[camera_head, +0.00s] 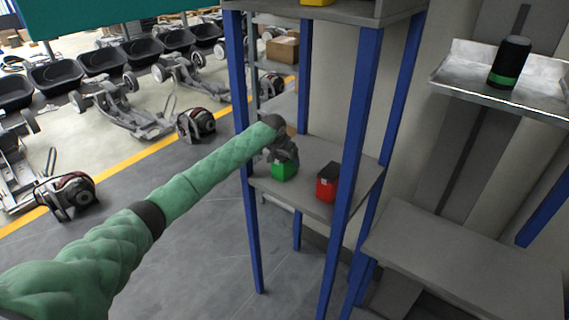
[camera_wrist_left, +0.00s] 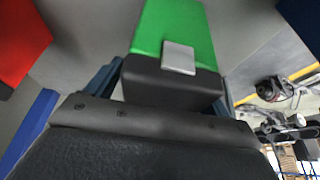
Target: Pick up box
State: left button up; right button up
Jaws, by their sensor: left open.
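A green box (camera_head: 284,171) with a dark top stands on the middle shelf (camera_head: 311,179) of a blue-posted rack. My left gripper (camera_head: 285,153) is right above it and hides part of its top. In the left wrist view the green box (camera_wrist_left: 178,28) is straight ahead, its black end with a grey patch close to the palm. The left gripper (camera_wrist_left: 172,82) is open, with one finger to each side of the black end; whether they touch it I cannot tell. A red box (camera_head: 327,184) with a black top stands to the right on the same shelf. My right gripper is not in view.
Blue posts (camera_head: 356,120) frame the shelf closely. A cardboard box (camera_head: 283,49) is on a shelf behind. A metal tray (camera_head: 460,73) at right carries a black and green canister (camera_head: 510,62). Chassis rows (camera_head: 128,104) stand at left beyond a yellow floor line.

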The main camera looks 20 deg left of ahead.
pick_arm(q)
jog(key=c, duration=1.3)
jog(key=shift+c, duration=0.2)
